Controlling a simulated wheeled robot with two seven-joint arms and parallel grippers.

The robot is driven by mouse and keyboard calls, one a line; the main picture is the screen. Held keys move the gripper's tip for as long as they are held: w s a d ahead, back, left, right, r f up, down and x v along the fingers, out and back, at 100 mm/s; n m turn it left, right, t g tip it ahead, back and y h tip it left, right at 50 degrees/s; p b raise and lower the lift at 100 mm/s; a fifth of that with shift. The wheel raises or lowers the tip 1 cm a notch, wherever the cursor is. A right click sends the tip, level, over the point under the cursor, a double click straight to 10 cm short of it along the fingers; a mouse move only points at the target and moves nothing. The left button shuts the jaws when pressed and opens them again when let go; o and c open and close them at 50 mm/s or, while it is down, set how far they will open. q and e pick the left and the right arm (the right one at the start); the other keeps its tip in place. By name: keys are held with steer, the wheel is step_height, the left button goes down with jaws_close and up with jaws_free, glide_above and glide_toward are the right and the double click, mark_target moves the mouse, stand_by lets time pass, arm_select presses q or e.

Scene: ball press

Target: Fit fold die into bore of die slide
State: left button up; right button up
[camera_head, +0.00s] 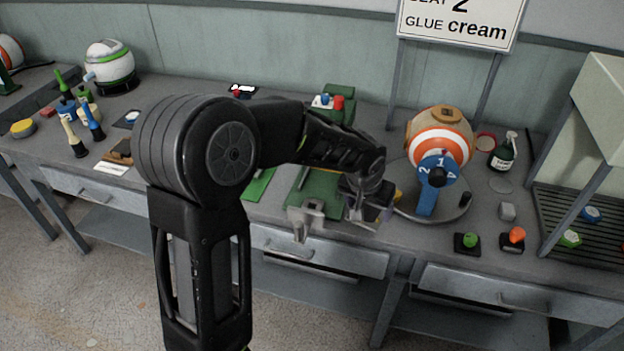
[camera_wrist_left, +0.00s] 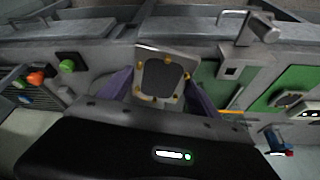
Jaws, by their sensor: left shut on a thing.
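My left gripper (camera_head: 366,203) is over the front of the bench, just right of the green press (camera_head: 316,191). In the left wrist view its two purple fingers (camera_wrist_left: 163,92) are shut on a pale squarish block with a dark many-sided face and small yellow studs, which I take for the fold die (camera_wrist_left: 163,76). It is held up, apart from the press. A grey metal piece at the press front, seemingly the die slide (camera_head: 303,214), also shows in the left wrist view (camera_wrist_left: 231,69) with a small dark square opening. My right gripper is not in view.
An orange-and-white striped ball (camera_head: 440,139) stands behind a blue numbered dial lever (camera_head: 428,197). A green button (camera_head: 468,240) and an orange knob (camera_head: 515,237) sit at the front right. Bottles and brushes (camera_head: 83,122) stand at the left. Drawers line the bench front.

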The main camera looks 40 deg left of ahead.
arm_select(q)
steer(key=w+a+f+n+y, duration=0.1)
steer(key=a+n, duration=0.1)
steer(key=a, duration=1.5)
steer(key=shift+w+a+f+n, duration=0.2)
steer(key=shift+a+f+n, duration=0.05)
steer(key=shift+f+n, duration=0.15)
steer(key=shift+f+b, duration=2.7)
steer(key=shift+f, duration=0.25)
steer(key=shift+b, duration=0.4)
steer(key=shift+f+b, duration=1)
steer(key=shift+f, duration=0.2)
steer(key=o, duration=1.7)
